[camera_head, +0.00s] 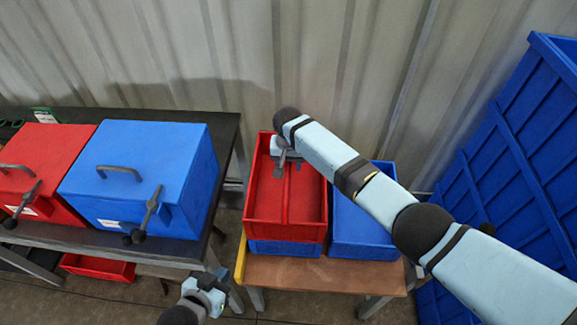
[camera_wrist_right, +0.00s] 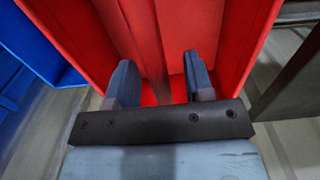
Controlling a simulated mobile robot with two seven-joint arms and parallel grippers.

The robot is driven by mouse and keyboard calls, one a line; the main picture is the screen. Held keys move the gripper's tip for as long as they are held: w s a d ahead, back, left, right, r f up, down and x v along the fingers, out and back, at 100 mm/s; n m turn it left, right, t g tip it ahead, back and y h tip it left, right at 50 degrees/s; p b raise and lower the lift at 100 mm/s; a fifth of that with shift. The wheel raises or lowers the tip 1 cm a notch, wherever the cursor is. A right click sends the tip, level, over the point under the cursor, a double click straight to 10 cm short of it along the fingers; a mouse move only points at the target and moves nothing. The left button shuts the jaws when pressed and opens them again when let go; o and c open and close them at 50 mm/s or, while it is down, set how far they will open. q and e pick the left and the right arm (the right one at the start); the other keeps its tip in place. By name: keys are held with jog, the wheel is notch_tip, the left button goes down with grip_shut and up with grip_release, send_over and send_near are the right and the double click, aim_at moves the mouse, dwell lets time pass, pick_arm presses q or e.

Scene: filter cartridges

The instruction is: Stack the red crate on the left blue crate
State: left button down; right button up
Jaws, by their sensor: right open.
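The red crate (camera_head: 312,215), open-topped with a central divider, rests on top of the left blue crate (camera_head: 285,247). Only a strip of that blue crate shows below it, and the two look aligned. The right blue crate (camera_head: 368,225) stands beside them, partly hidden by my right arm. My right gripper (camera_head: 283,166) is over the far part of the red crate. In the right wrist view its open fingers (camera_wrist_right: 158,82) are spread on either side of the red divider (camera_wrist_right: 148,40), with gaps visible. My left gripper (camera_head: 208,292) is low in front of the table, away from the crates; its jaws are unclear.
The crates stand on a small wooden table (camera_head: 320,275). A dark workbench (camera_head: 225,135) to the left holds a red box (camera_head: 50,150) and a blue box (camera_head: 150,165) with handles. A red bin (camera_head: 100,268) lies underneath. A large blue container (camera_head: 520,170) stands right; a corrugated wall is behind.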

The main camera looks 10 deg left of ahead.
notch_tip(320, 180, up, 12)
dwell(0.3)
